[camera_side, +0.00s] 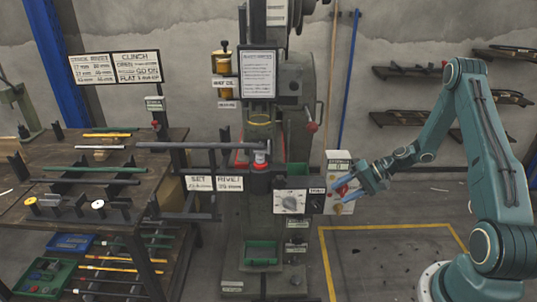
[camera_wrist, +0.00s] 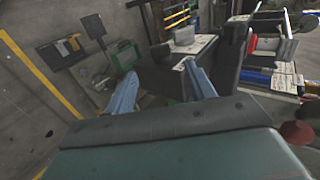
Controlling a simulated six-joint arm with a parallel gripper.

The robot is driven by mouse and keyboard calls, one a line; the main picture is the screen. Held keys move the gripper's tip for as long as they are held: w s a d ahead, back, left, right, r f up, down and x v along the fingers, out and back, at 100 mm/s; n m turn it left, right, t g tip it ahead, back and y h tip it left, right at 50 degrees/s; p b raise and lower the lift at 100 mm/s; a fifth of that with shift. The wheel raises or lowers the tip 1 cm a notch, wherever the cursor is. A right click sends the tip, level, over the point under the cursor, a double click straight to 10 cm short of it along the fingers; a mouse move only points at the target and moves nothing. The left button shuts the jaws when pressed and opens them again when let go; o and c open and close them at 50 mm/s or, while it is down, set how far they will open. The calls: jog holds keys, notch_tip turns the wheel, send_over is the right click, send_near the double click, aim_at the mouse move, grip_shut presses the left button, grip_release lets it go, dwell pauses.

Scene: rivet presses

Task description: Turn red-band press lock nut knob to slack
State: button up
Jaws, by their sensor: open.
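My gripper (camera_side: 352,188) is in front of a pale control panel (camera_side: 338,165) with a red button (camera_side: 341,191), right of the dial. In the wrist view my gripper (camera_wrist: 160,85) has its two blue fingers apart, with nothing between them. Contact with the panel cannot be told.
Dark red knobs (camera_wrist: 300,132) show at lower right.

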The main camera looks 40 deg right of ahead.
aim_at(319, 205)
jog(key=x, duration=0.9)
jog(key=c, duration=1)
jog(key=shift+w, duration=0.1)
jog(key=shift+a+r+g+h, duration=0.1)
jog(key=shift+g+h, duration=0.4)
jog(key=o, duration=1)
jog(key=v, duration=1.4)
